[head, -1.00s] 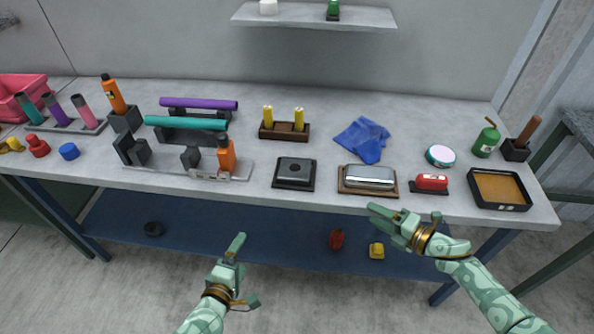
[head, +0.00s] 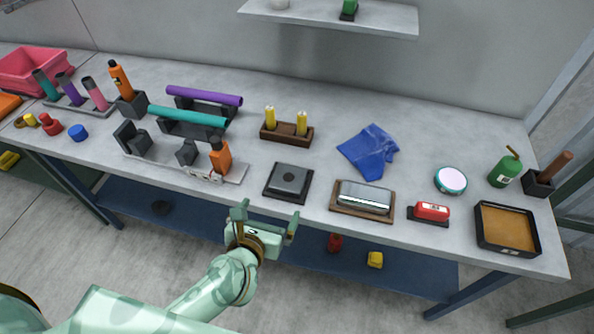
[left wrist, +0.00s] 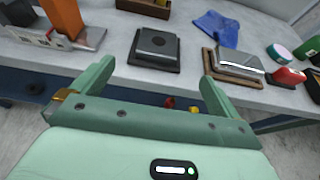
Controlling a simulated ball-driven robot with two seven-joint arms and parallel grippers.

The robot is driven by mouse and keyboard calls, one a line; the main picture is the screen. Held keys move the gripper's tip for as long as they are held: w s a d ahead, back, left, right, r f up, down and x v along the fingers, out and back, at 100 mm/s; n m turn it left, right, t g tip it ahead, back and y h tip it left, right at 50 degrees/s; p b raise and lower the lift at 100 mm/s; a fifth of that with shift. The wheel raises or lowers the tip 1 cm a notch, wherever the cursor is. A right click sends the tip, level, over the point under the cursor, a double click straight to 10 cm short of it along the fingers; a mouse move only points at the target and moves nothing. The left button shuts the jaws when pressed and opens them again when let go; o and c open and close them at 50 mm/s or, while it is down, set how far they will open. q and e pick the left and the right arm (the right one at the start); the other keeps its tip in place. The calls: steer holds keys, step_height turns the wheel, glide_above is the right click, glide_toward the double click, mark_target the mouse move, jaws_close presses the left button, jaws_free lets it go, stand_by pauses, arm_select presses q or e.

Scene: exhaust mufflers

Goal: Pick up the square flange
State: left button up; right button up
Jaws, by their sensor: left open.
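In the left wrist view the flange (left wrist: 155,45) shows beyond and between the two open fingers. My right gripper is not in view.
A silver muffler on a wooden base (head: 363,198) lies right of the flange. An orange block (head: 221,157) stands on a grey fixture to its left. A wooden holder with yellow pieces (head: 286,133) sits behind. A blue cloth (head: 369,151) lies further right.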

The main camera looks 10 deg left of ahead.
arm_select(q)
steer(key=b, duration=0.2)
glide_toward(288, 179)
steer(key=x, duration=0.4)
steer(key=shift+w+r, duration=0.1)
steer(key=shift+r, duration=0.25)
steer(key=b+x, duration=0.1)
steer(key=x, duration=0.4)
steer(key=shift+f+b, duration=0.35)
steer(key=shift+f, duration=0.15)
steer(key=shift+r, duration=0.1)
steer(key=shift+c, duration=0.3)
steer(key=c, duration=1)
steer(key=shift+c, duration=1.4)
steer(key=shift+r, duration=0.15)
